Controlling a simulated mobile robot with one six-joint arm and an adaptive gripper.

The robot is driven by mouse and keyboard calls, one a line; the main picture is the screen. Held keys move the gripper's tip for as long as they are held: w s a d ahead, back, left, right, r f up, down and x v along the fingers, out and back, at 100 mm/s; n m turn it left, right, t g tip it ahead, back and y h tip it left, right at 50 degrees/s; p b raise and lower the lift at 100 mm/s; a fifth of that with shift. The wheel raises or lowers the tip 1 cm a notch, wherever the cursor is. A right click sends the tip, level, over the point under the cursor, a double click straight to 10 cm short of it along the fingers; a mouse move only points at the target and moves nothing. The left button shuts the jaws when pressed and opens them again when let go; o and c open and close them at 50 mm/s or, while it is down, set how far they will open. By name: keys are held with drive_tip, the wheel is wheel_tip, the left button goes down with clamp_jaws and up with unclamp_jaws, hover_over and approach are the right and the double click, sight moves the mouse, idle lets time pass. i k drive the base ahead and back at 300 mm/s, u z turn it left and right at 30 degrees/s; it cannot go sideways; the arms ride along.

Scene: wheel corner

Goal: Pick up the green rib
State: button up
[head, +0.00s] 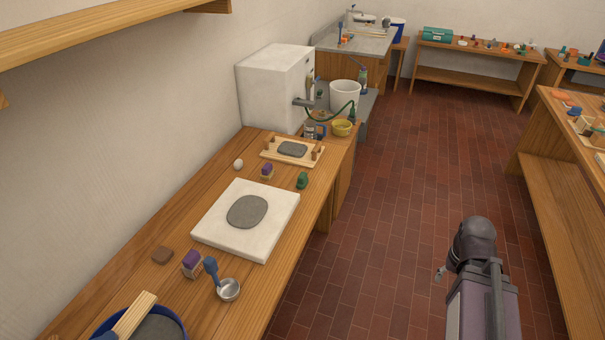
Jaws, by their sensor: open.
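A small dark green piece (302,180) stands on the wooden bench near its right edge, beyond the white slab. It is the likeliest green rib, but it is too small for me to be sure of its shape. My arm rises at the lower right over the floor. Only a small grey tip of my gripper (440,273) shows at the arm's left side. The rest is hidden behind the arm. My gripper is open and well apart from the green piece.
Near the green piece are a purple-topped block (267,171), a white slab (279,242) with grey clay, and a wooden board (268,155). A shelf (110,30) overhangs the left. The tiled floor (400,190) is clear.

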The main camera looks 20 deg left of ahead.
sight(302, 180)
drive_tip(key=u, duration=0.25)
drive_tip(key=i, duration=0.75)
drive_tip(key=u, duration=0.7)
drive_tip(key=i, duration=0.45)
drive_tip(key=u, duration=0.3)
